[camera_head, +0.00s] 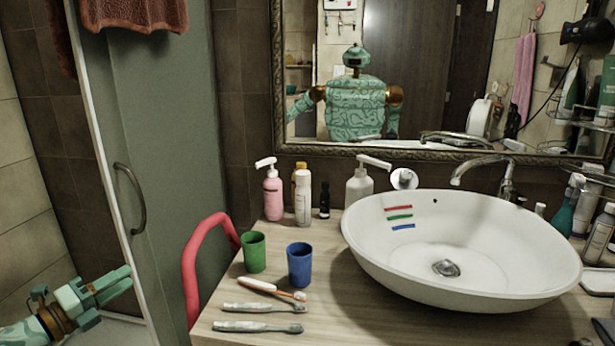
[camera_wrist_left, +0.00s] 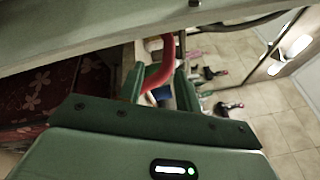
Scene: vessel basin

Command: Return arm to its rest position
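My left gripper (camera_head: 124,280) is at the lower left of the head view, out in front of the green glass door and left of the counter. In the left wrist view its two fingers (camera_wrist_left: 160,84) stand apart with a gap between them. A red curved rail shows beyond that gap, and I see nothing held. In the head view the gripper is apart from the red rail (camera_head: 190,270). My right gripper is not in view.
The wooden counter (camera_head: 330,325) holds a green cup (camera_head: 254,252), a blue cup (camera_head: 299,265), toothbrushes (camera_head: 258,327), several bottles and a white basin (camera_head: 460,290) with coloured stripes inside. The glass door (camera_head: 175,130) has a metal handle (camera_head: 135,197). A framed mirror hangs behind.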

